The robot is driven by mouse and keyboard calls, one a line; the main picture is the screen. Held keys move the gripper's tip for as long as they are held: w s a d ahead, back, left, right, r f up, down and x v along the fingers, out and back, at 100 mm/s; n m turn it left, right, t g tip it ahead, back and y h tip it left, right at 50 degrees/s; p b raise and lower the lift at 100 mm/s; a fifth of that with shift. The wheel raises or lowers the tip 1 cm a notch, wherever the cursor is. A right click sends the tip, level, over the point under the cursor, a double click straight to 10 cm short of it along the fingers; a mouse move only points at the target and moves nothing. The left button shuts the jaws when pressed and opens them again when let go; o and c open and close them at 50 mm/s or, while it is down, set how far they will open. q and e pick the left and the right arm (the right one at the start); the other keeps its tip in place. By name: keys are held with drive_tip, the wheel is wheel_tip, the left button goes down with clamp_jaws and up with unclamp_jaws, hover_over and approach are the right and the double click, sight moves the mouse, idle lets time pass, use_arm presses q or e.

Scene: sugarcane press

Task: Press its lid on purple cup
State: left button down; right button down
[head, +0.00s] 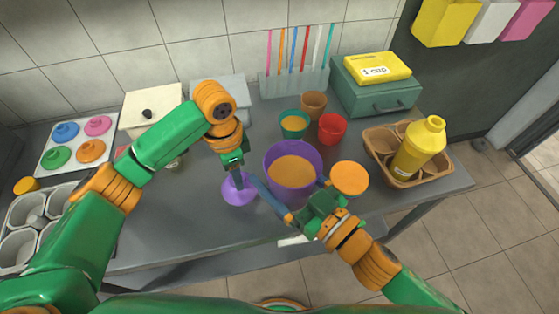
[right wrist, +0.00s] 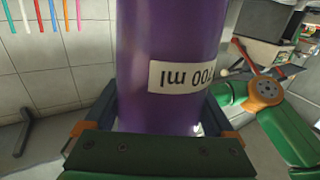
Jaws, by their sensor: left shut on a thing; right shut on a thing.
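The purple cup (head: 276,188) is large and upright near the middle of the counter, filled with orange-brown liquid, with its top uncovered. My right gripper (head: 304,197) is shut around the cup's near side. In the right wrist view the cup (right wrist: 168,60) fills the space between the fingers, with an upside-down "700 ml" label. The purple lid (head: 238,192) is left of the cup. My left gripper (head: 236,171) points down and is shut on the lid's top. The lid looks apart from the cup; its height over the counter is hard to tell.
Green (head: 293,124), brown (head: 313,105) and red (head: 332,128) cups stand behind. A round orange item (head: 349,177) is close on the right. A basket (head: 385,170) holds a yellow bottle (head: 420,147). Coloured lids lie on a tray (head: 77,143) at left.

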sight(279, 184)
drive_tip(key=shift+s+d+r, duration=0.1)
drive_tip(key=shift+s+r, duration=0.25)
drive_tip(key=shift+s, duration=0.4)
drive_tip(key=shift+s+r, duration=0.35)
drive_tip(key=shift+s, duration=0.35)
drive_tip(key=shift+c, duration=1.1)
unclamp_jaws()
clamp_jaws()
